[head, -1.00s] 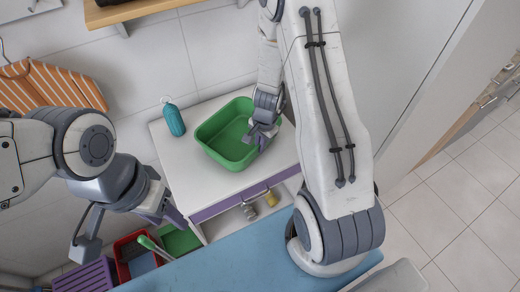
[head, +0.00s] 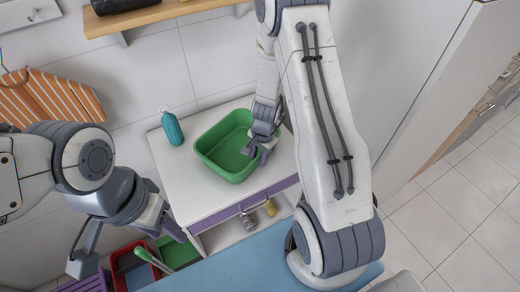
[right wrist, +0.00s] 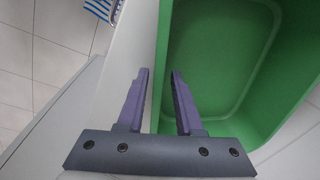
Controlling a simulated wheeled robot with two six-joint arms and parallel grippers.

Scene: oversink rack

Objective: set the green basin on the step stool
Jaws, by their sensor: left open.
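The green basin (head: 213,167) stands upright on a white table (head: 185,190) with a purple drawer front. My right gripper (head: 259,148) is at the basin's right side. In the right wrist view, my right gripper (right wrist: 159,82) has its fingers apart on either side of the near wall of the basin (right wrist: 225,60), with a gap showing. My left gripper (head: 127,243) is open and empty at the lower left, away from the basin. I cannot clearly identify a step stool.
A teal bottle (head: 172,128) stands left of the basin. A red bin (head: 130,266) and a flat green thing (head: 180,251) are below the left gripper. A blue surface (head: 235,268) lies in front of the table. A wooden shelf (head: 160,14) is above. Tiled floor (head: 455,220) is clear at right.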

